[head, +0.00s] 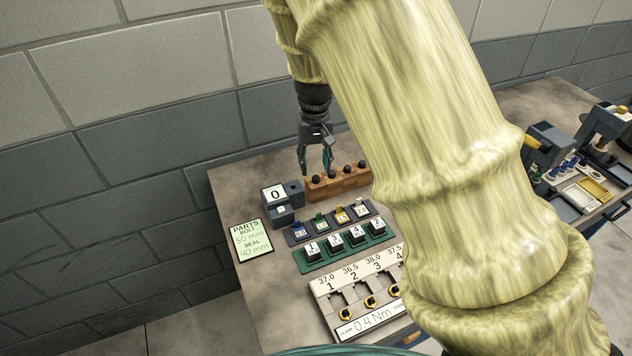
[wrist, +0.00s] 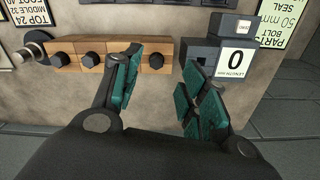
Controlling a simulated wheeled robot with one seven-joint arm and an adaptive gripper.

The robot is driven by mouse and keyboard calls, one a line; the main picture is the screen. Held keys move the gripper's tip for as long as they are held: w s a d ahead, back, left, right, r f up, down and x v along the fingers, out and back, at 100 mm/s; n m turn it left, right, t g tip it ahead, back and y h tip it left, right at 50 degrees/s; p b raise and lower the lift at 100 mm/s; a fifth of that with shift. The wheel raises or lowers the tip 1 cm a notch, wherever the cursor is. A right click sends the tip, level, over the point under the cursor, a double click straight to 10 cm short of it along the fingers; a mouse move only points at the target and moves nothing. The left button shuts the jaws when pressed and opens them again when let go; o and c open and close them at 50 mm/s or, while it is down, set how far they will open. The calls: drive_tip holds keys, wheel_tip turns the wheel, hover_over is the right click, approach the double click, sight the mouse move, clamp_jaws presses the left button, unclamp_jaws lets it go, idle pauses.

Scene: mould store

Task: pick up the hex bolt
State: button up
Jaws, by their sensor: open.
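A wooden block (wrist: 124,48) holds several dark bolt heads in a row. The end bolt (wrist: 156,61) shows between my fingers in the wrist view, nearer the left one. Other bolts (wrist: 92,59) sit to its left. The pictures are too small to tell their heads apart. In the head view the block (head: 338,187) stands at the back of the bench. My gripper (head: 316,171) is open above its left end, with the fingers pointing down. In the wrist view my gripper (wrist: 160,62) is open, and nothing is gripped.
A grey length gauge reading 0 (head: 275,194) stands close left of the block. A green parts card (head: 252,240) lies left of it. Small coloured bins (head: 320,222), a green tray (head: 306,265) and a numbered white rack (head: 325,292) are in front. The wall is close behind.

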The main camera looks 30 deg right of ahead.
sight(316, 177)
drive_tip(key=shift+w+d+f+p, duration=0.15)
drive_tip(key=shift+f+p, duration=0.3)
drive_tip(key=shift+f, duration=0.3)
drive_tip(key=shift+w+d+f+p, duration=0.15)
drive_tip(key=shift+f+p, duration=0.3)
drive_tip(key=shift+f, duration=1.35)
drive_tip(key=shift+s, duration=0.1)
clamp_jaws()
